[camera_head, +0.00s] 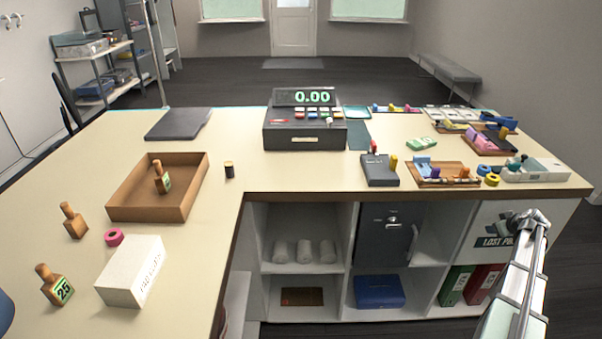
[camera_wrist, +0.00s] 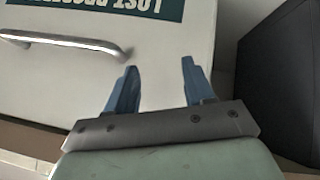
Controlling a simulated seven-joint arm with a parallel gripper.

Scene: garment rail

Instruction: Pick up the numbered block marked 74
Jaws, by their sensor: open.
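Several wooden blocks with knob handles are on the left counter in the head view. One block (camera_head: 55,286) at the front left has a green label reading 25. Another block (camera_head: 75,224) stands behind it with no number showing. A third block (camera_head: 162,180) is inside the brown tray (camera_head: 127,209), and its green label is too small to read. I cannot tell which block is marked 74. My gripper (camera_wrist: 158,68) is open and empty, its two blue fingers apart in front of the lost property panel (camera_wrist: 170,50). It is far from the blocks.
A white box (camera_head: 130,280) and a pink tape roll (camera_head: 114,237) lie near the blocks. A small dark cylinder (camera_head: 229,170) stands right of the tray. A till (camera_head: 304,125) and cluttered trays occupy the back and right counter. A metal handle (camera_wrist: 65,42) protrudes from the panel.

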